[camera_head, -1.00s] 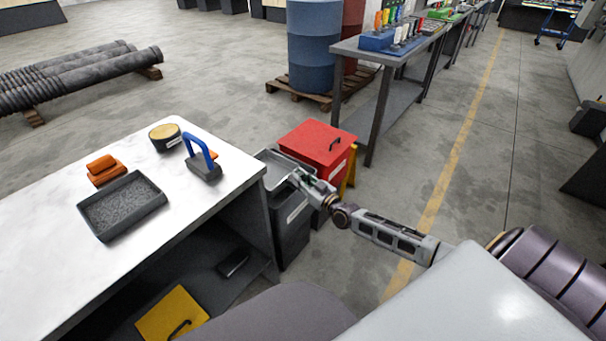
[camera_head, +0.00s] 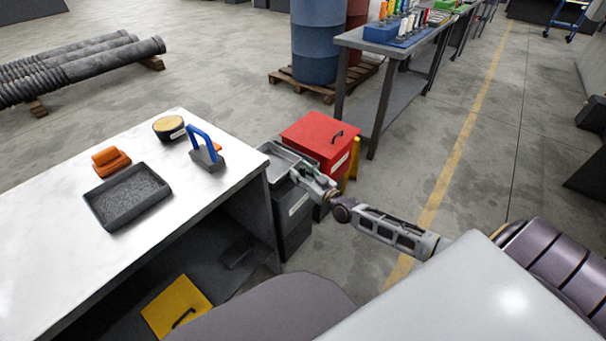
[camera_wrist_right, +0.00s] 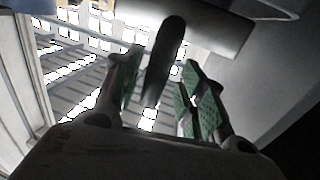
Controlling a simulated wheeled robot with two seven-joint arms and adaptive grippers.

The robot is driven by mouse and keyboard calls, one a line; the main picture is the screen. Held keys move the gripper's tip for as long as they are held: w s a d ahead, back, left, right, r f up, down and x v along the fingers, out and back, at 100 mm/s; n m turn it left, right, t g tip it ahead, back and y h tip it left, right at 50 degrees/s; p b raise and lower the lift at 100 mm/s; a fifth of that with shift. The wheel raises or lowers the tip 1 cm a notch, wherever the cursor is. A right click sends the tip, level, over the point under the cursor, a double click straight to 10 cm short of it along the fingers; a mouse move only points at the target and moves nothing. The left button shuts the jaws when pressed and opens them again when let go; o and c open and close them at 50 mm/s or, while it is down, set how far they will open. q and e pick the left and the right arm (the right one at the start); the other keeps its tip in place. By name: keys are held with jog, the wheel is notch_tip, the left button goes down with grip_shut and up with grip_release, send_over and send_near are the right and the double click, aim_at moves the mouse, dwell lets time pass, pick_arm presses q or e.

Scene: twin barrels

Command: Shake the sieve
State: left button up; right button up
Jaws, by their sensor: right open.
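The likely sieve, a shallow grey metal tray-like piece (camera_head: 279,158), sits on top of a dark bin (camera_head: 291,215) between the table and a red-lidded bin. My right gripper (camera_head: 304,175) is at its near right edge. In the right wrist view, my right gripper (camera_wrist_right: 160,95) is open, with green-padded fingers on either side of a dark rounded bar (camera_wrist_right: 166,52), which looks like a handle. A gap shows between bar and fingers; whether either finger touches it is hard to tell. My left gripper is not in view.
The white table (camera_head: 60,245) at left holds a dark tray of grey grains (camera_head: 128,195), an orange block (camera_head: 111,160), a round tub (camera_head: 169,128) and a blue-handled tool (camera_head: 205,150). The red bin (camera_head: 320,137) stands close behind the gripper.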

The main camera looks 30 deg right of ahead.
jog(key=shift+s, duration=0.1)
jog(key=s+d, duration=0.2)
jog(key=s, duration=0.9)
jog(key=shift+s+d, duration=0.15)
jog(key=shift+s, duration=0.15)
dwell(0.7)
dwell(0.6)
